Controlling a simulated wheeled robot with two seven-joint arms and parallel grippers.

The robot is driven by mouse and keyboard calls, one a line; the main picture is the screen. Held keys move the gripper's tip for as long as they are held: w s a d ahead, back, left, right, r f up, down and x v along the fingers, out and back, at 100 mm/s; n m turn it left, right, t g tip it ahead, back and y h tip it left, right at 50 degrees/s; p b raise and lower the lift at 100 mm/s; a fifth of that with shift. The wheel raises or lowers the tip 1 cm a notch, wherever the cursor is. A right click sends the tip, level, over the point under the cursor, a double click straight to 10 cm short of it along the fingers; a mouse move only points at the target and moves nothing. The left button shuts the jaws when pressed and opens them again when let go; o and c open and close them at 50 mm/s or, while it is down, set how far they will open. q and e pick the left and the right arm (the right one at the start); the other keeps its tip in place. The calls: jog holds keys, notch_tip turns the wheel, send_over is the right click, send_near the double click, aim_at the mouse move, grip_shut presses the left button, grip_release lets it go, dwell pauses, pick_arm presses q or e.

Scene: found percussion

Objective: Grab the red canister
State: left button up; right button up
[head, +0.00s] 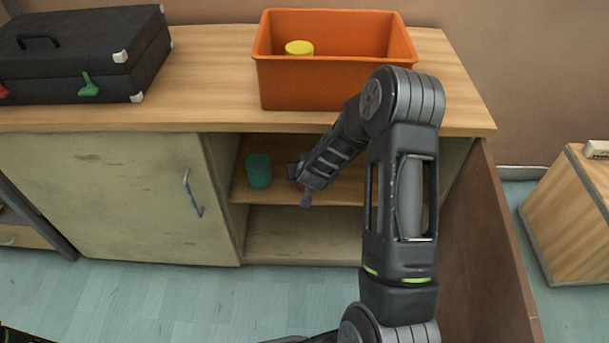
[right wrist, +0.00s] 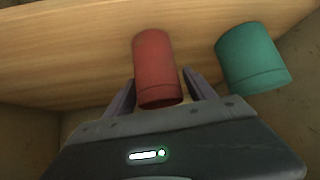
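The red canister (right wrist: 155,68) stands on the cabinet's upper shelf; in the head view only a sliver of red (head: 299,186) shows behind my right gripper (head: 301,186). In the right wrist view, my right gripper (right wrist: 160,92) is open, with one finger on each side of the canister's near end. Small gaps seem to show between the fingers and the canister, and no clear grip is visible. My left gripper is not in view.
A teal canister (head: 258,171) stands just left on the same shelf and also shows in the right wrist view (right wrist: 252,58). An orange bin (head: 330,83) holding a yellow canister (head: 299,48) and a black case (head: 75,60) sit on the cabinet top (head: 205,85). An open door (head: 490,250) flanks my right arm.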

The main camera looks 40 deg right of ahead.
jog(key=c, duration=1.3)
jog(key=shift+r, duration=0.2)
jog(key=shift+r+p, duration=0.85)
jog(key=shift+r, duration=0.6)
jog(key=shift+s+a+r, duration=0.1)
jog(key=shift+s+r, duration=0.1)
jog(key=shift+s, duration=0.05)
jog(key=shift+s+a+f+p, duration=0.1)
jog(key=shift+s+a+p, duration=1.2)
jog(key=shift+s, duration=1.3)
jog(key=shift+s+a+r+p, duration=0.1)
jog(key=shift+s+a+p, duration=1.15)
jog(key=shift+s, duration=1.3)
jog(key=shift+s+a+f+p, duration=0.1)
jog(key=shift+s+a+p, duration=1.2)
jog(key=shift+s, duration=1.3)
jog(key=shift+a+b, duration=0.15)
jog(key=shift+b, duration=0.15)
